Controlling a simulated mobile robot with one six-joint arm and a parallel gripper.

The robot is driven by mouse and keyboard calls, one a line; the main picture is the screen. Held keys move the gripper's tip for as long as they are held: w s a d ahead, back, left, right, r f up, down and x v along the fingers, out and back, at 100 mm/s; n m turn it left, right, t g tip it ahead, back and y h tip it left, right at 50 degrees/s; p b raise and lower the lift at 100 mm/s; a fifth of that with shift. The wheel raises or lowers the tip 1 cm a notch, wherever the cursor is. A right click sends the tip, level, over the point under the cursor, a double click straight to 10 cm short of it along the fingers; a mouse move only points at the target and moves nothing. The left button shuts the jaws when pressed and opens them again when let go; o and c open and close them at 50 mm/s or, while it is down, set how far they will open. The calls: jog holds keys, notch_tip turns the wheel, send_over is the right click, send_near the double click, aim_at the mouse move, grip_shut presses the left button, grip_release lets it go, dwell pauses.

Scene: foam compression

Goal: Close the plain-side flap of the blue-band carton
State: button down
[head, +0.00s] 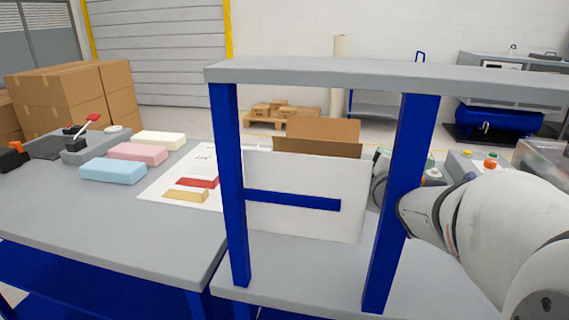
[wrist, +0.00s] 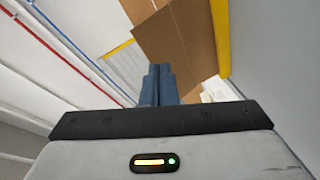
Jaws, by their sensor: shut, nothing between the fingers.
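The blue-band carton (head: 290,228) stands behind the blue-legged frame in the head view, its white face with a blue band towards me. Brown flaps (head: 323,129) stand up at its top. I cannot tell which one is the plain-side flap. My arm reaches in from the right behind the right post, and my gripper is hidden in the head view. In the wrist view my gripper (wrist: 158,70) has its two fingers together, empty. A brown cardboard panel (wrist: 178,42) is beyond the fingertips, tilted in the picture. I cannot tell whether they touch it.
A frame with a grey top (head: 380,74) and blue posts (head: 396,200) stands in front of the carton. On the left, blue, pink and cream foam blocks (head: 137,153) lie on the grey table (head: 110,225). A white sheet (head: 165,186) holds red and tan pieces.

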notch_tip(320, 180, down, 3)
jog(key=w+a+n+t+y+b, duration=0.2)
jog(key=n+y+b, duration=0.35)
jog(key=n, duration=0.25)
jog(key=n+y, duration=0.4)
send_near(313, 143)
jog(key=x, duration=0.5)
jog(key=shift+s+a, duration=0.2)
jog(key=shift+a, duration=0.2)
jog(key=shift+w+d+r, duration=0.15)
jog(key=shift+w+d, duration=0.05)
jog(key=shift+w, duration=0.45)
